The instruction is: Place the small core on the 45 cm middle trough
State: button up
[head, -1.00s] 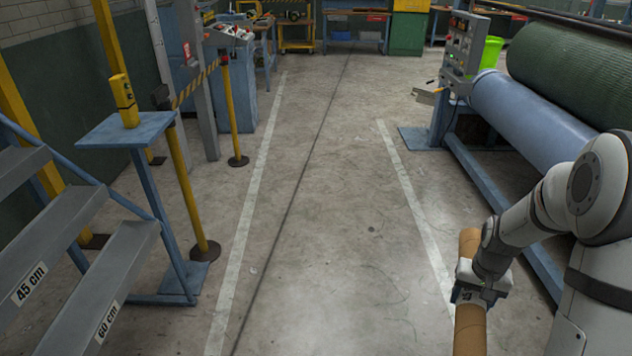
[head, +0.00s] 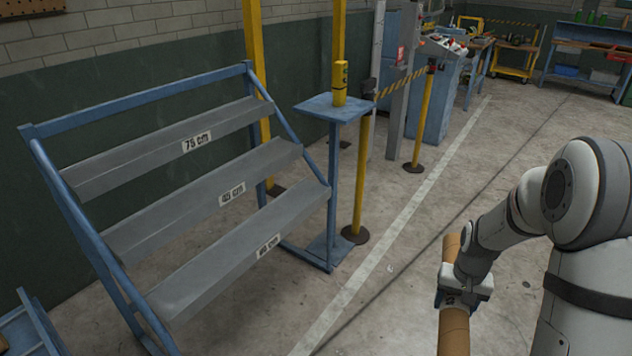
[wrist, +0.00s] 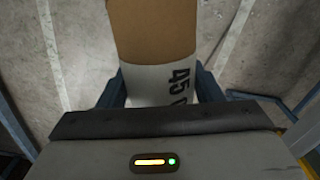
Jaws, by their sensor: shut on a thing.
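The small core is a brown cardboard tube (head: 453,328) with a white band. My gripper (head: 460,290) is shut around it at the band, to the right in the head view. The wrist view shows the tube (wrist: 152,32) between the fingers, with "45" and a cut-off letter printed on its white label (wrist: 160,82). The blue-framed rack at the left has three sloping grey troughs. The middle trough (head: 180,218) carries a 45 cm label (head: 232,194) and looks empty. The held core is well to the right of the rack, apart from it.
The top trough (head: 130,162) is marked 75 cm and the lowest trough (head: 220,260) 60 cm; both look empty. A blue stand (head: 333,108) with a yellow device (head: 340,82) and yellow barrier posts (head: 360,180) stand right of the rack. Floor (head: 380,270) between is clear.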

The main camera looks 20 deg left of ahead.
aim_at(219, 184)
jog(key=z, duration=0.95)
jog(key=i, duration=0.1)
jog(key=u, duration=2.55)
jog(key=i, duration=1.05)
jog(key=z, duration=0.15)
